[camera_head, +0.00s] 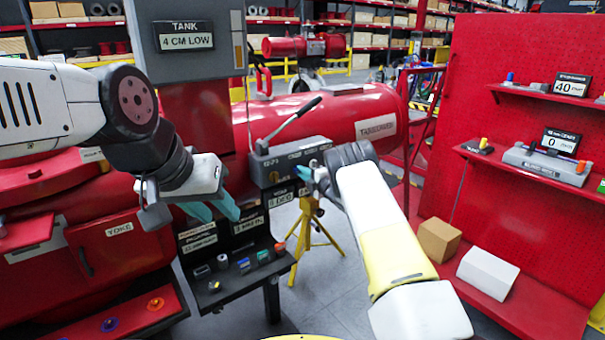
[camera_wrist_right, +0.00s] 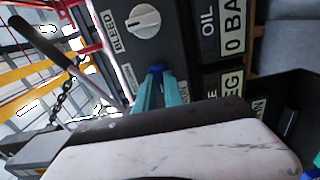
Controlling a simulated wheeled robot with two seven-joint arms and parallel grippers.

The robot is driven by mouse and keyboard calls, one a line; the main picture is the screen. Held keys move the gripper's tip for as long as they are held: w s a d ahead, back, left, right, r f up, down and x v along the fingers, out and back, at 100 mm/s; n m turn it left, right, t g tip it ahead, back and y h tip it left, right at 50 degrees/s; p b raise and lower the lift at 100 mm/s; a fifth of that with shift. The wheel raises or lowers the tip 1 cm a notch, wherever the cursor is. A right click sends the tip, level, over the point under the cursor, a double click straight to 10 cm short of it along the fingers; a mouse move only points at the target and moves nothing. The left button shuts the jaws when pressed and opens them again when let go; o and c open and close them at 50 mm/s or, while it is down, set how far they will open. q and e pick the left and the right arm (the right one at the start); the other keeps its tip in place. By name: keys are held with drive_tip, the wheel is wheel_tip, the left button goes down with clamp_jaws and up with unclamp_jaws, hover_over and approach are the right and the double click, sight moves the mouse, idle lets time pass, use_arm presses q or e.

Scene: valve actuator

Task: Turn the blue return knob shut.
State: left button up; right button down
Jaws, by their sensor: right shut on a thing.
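The blue return knob (camera_wrist_right: 156,69) shows as a small blue piece at the fingertips in the right wrist view, mostly covered by the fingers. It sits on the dark face of the hand pump (camera_head: 285,157), below the white BLEED knob (camera_wrist_right: 143,21). My right gripper (camera_head: 304,173) is at the pump's right end in the head view, and its teal fingers (camera_wrist_right: 160,92) are shut on the blue knob. The knob is hidden in the head view. My left gripper (camera_head: 212,208) is open and empty, left of the pump and above the bench.
The pump's lever (camera_head: 296,121) slants up to the right. A dark bench (camera_head: 232,290) with small coloured parts is below. A yellow tripod (camera_head: 310,228) stands behind my right gripper. A red pegboard (camera_head: 500,110) with shelves and boxes is at the right.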

drive_tip(key=shift+m, duration=8.5)
drive_tip(key=c, duration=1.4)
unclamp_jaws()
drive_tip(key=shift+c, duration=0.2)
